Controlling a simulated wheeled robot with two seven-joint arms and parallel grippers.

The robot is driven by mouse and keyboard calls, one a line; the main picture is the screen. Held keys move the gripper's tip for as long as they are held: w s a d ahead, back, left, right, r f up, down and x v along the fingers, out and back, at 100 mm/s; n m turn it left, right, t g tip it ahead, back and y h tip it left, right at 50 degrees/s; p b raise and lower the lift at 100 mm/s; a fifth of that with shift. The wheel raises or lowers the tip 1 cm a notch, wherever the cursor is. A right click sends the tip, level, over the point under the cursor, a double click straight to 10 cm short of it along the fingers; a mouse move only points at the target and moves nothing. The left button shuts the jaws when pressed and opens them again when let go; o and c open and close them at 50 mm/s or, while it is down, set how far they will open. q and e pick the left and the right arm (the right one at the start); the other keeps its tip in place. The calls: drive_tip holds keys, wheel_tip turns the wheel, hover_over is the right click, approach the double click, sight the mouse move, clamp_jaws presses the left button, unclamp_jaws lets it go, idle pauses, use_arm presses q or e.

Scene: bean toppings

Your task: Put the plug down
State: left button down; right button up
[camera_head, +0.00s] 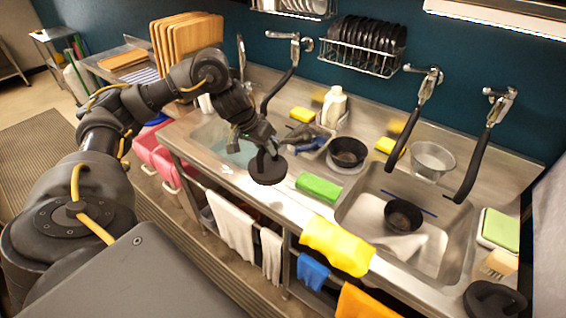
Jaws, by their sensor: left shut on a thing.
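The plug (268,171) is a round black disc with a short upright handle. My left gripper (266,148) is shut on its handle from above. The plug is near the front edge of the steel counter, between the left sink (199,135) and the right sink (352,204). I cannot tell whether its underside touches the counter. The fingertips are dark against the dark handle and hard to make out. A second similar black plug (497,303) lies at the bottom right corner, partly cut off. My right gripper is not in view.
A green sponge (318,187) lies just right of the plug. A yellow cloth (336,246) hangs over the front edge. Black bowls (347,151) and a white bottle (334,105) stand behind. Black faucet sprayers (474,158) hang over the counter. Cutting boards (187,42) stand back left.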

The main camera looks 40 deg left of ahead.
sight(279, 158)
use_arm(q)
drive_tip(key=w+a+f+b, duration=0.1)
drive_tip(key=w+f, duration=0.5)
drive_tip(key=w, duration=0.1)
drive_tip(key=shift+w+a+f, duration=0.15)
drive_tip(key=shift+w+f, duration=0.1)
drive_tip(key=shift+f, duration=0.15)
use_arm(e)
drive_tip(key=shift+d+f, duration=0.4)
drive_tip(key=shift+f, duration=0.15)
use_arm(q)
wheel_tip(279, 158, down, 3)
drive_tip(key=shift+w+r, duration=0.1)
drive_tip(key=shift+w, duration=0.05)
drive_tip(key=shift+a+f, duration=0.1)
drive_tip(key=shift+f, duration=0.3)
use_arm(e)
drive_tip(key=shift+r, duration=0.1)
use_arm(q)
drive_tip(key=c, duration=1.3)
unclamp_jaws()
drive_tip(key=shift+f, duration=0.1)
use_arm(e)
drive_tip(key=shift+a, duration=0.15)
